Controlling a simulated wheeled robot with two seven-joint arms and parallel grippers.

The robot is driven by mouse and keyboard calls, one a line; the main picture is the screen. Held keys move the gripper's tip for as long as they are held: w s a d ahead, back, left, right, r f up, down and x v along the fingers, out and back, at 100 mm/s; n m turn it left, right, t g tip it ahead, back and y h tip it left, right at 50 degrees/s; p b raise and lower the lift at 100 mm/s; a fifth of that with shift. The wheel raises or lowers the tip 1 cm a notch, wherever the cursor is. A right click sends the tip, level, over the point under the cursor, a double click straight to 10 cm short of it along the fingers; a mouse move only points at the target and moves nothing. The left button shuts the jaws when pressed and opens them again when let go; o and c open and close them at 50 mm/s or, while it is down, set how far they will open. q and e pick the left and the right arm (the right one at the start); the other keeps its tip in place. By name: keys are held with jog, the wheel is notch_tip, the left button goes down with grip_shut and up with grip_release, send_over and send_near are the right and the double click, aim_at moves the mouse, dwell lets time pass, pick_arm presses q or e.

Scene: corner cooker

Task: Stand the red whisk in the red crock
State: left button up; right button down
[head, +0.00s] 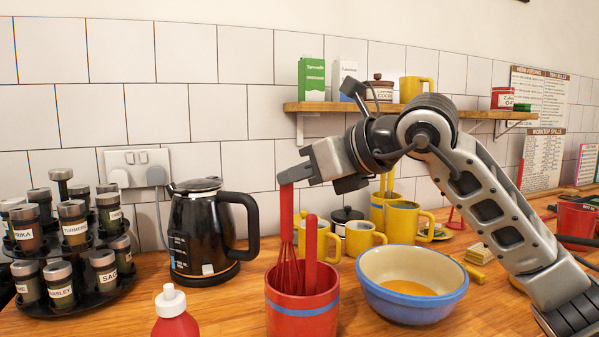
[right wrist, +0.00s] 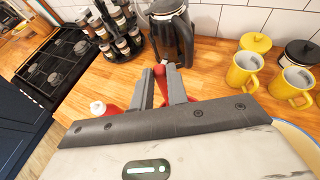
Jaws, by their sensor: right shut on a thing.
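The red whisk (head: 287,215) hangs upright with its handle at the top and its wire loops down in the mouth of the red crock (head: 303,318). The lower end of the wires is hidden inside the crock. My right gripper (head: 292,174) is shut on the top of the whisk handle, above the crock. In the right wrist view the red handle (right wrist: 160,71) shows between the two fingers (right wrist: 162,88). Another red-handled utensil (head: 310,250) stands in the crock to the right of the whisk. My left gripper is not in view.
A blue-rimmed bowl (head: 411,311) stands close right of the crock. A red bottle with a white cap (head: 174,312) is to the left, a black kettle (head: 200,232) behind left. Yellow mugs (head: 363,238) stand behind. A shelf (head: 400,108) runs above.

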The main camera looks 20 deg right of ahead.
aim_at(292, 203)
jog(key=shift+f+b, duration=0.7)
jog(key=shift+f, duration=0.3)
jog(key=shift+f+b, duration=0.4)
jog(key=shift+f, duration=0.05)
jog(key=shift+f+b, duration=0.65)
jog(key=shift+f, duration=0.1)
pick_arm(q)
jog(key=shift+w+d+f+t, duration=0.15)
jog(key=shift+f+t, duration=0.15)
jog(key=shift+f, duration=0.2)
pick_arm(e)
jog(key=c, duration=1.3)
grip_release()
jog(key=shift+r, duration=0.1)
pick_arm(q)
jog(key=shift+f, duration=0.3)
pick_arm(e)
jog(key=shift+v, duration=1.55)
pick_arm(q)
jog(key=shift+b, duration=0.45)
pick_arm(e)
jog(key=v, duration=1.6)
